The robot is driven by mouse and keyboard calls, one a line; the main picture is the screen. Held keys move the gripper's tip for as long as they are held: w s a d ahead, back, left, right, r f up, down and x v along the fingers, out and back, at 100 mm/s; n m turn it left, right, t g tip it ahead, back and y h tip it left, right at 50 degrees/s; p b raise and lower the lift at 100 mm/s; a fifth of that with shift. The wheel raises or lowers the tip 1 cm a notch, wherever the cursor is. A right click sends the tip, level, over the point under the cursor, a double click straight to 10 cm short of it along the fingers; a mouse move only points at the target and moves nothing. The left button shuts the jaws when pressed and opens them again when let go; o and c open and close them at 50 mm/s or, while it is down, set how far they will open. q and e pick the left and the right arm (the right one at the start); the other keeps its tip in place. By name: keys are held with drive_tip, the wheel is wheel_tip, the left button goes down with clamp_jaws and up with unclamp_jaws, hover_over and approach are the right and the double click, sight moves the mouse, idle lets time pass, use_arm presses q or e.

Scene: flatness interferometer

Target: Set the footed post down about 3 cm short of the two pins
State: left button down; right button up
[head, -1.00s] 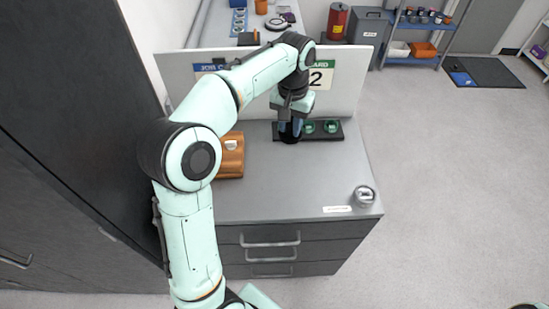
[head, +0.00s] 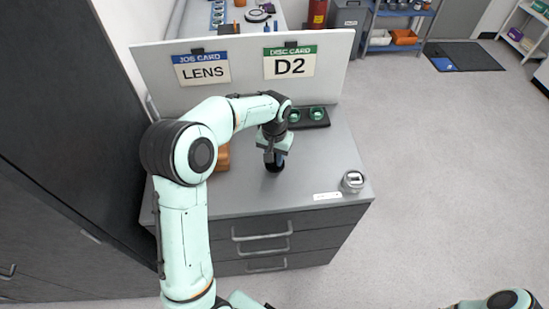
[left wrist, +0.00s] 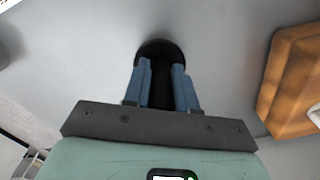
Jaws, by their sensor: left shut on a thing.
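The footed post is black with a round dark foot (left wrist: 160,50); in the head view its foot (head: 274,167) shows just under my left gripper. My left gripper (head: 273,156) is shut on the post, with one blue finger on each side of it in the left wrist view (left wrist: 160,85). The post looks upright over the grey bench top (head: 310,170). I cannot tell whether its foot touches the surface. I cannot make out the two pins in either view. My right gripper is out of view.
A black tray with green-ringed holes (head: 317,118) lies behind the gripper. An orange-brown block (left wrist: 290,80) is beside the post. A silver cylinder (head: 353,181) and a white label (head: 326,196) are at the front right. Bench between is clear. A card board (head: 245,85) stands behind.

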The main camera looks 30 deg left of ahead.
use_arm(q)
drive_tip(key=shift+f, duration=0.3)
drive_tip(key=shift+f, duration=0.1)
drive_tip(key=c, duration=0.9)
unclamp_jaws()
